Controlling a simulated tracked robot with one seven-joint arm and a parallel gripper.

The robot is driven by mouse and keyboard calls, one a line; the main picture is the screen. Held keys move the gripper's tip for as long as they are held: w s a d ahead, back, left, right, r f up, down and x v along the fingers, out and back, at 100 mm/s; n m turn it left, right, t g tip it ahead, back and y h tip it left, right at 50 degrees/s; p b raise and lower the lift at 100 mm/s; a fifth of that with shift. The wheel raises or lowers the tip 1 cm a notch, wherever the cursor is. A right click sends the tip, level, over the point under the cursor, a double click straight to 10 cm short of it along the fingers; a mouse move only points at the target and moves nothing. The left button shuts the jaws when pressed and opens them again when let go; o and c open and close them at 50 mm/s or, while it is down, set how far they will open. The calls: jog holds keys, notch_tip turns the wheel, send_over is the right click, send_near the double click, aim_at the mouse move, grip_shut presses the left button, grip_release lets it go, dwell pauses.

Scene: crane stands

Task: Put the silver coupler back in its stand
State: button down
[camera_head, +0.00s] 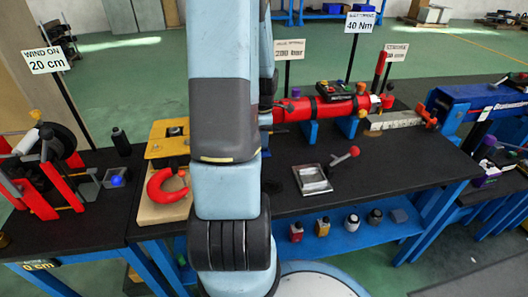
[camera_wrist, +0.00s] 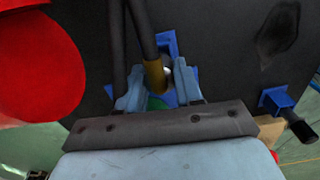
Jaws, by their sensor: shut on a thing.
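My gripper (camera_wrist: 158,88) shows in the wrist view, its two pale blue fingers closed in around a small silver piece that looks like the coupler (camera_wrist: 168,71). Most of the coupler is hidden by a dark rod with a brass-coloured end (camera_wrist: 156,76) that crosses in front of it. Blue parts (camera_wrist: 166,42) show behind and beside the fingers; they may belong to the stand, but I cannot tell whether the coupler touches them. In the head view my arm hides the gripper and the coupler.
A large red rounded part (camera_wrist: 35,65) is close on the left in the wrist view. A blue bracket (camera_wrist: 276,100) is at right. On the bench are a red cylinder (camera_head: 295,109), a silver tray (camera_head: 312,180) and a red hook (camera_head: 166,187). The bench's front right is clear.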

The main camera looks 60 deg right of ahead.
jog(key=shift+f, duration=1)
jog(key=c, duration=0.7)
grip_release()
jog(key=shift+o, duration=0.2)
jog(key=shift+r, duration=0.15)
jog(key=shift+r, duration=2.45)
notch_tip(320, 180, up, 14)
jog(key=shift+f, duration=0.15)
